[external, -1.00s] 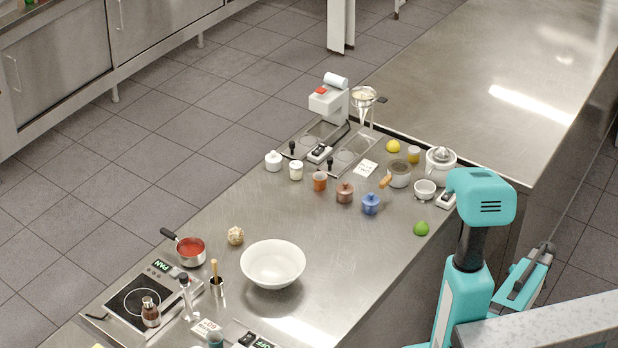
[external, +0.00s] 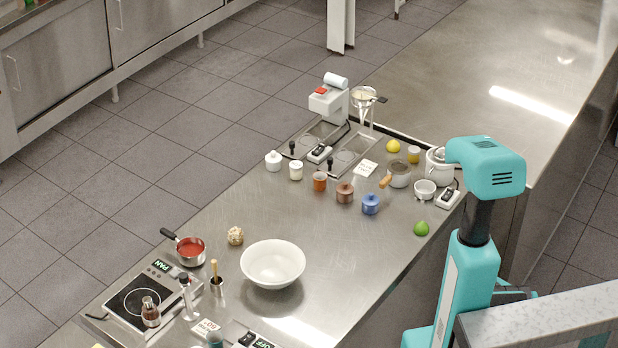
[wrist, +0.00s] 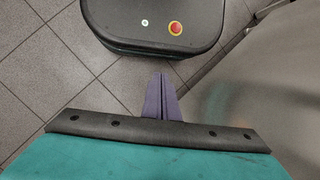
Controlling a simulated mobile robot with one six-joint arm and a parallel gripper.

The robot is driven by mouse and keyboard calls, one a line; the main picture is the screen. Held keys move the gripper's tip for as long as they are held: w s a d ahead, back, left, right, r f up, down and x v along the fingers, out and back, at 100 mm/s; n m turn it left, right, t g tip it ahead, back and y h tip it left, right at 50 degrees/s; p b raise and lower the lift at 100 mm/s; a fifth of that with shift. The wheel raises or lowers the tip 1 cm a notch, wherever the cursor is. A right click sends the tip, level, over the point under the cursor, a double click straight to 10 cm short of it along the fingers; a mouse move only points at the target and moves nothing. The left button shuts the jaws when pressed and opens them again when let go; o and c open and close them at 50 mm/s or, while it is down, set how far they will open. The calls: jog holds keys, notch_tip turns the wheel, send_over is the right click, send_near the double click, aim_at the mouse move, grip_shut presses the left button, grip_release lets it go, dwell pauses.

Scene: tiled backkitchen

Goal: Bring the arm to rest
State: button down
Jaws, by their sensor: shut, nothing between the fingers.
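My gripper (wrist: 161,98) shows in the wrist view with its two dark fingers together, shut and empty. It points down over the grey floor tiles, close to the dark end of my own base with its red button. In the external view my teal arm stands at the right, beside the steel counter (external: 330,262). My gripper is hidden there behind the arm.
On the counter stand a white bowl (external: 273,263), a red-filled pan (external: 190,250), a blue pot (external: 370,204), a green lime (external: 421,228) and a white juicer (external: 438,168). A steel surface shows at the right of the wrist view.

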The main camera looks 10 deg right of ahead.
jog(key=s+a+g+h+p, duration=0.1)
jog(key=s+a, duration=0.3)
jog(key=s, duration=0.4)
jog(key=shift+s+r+h+p, duration=0.2)
jog(key=shift+h+p, duration=0.45)
jog(key=shift+h, duration=0.05)
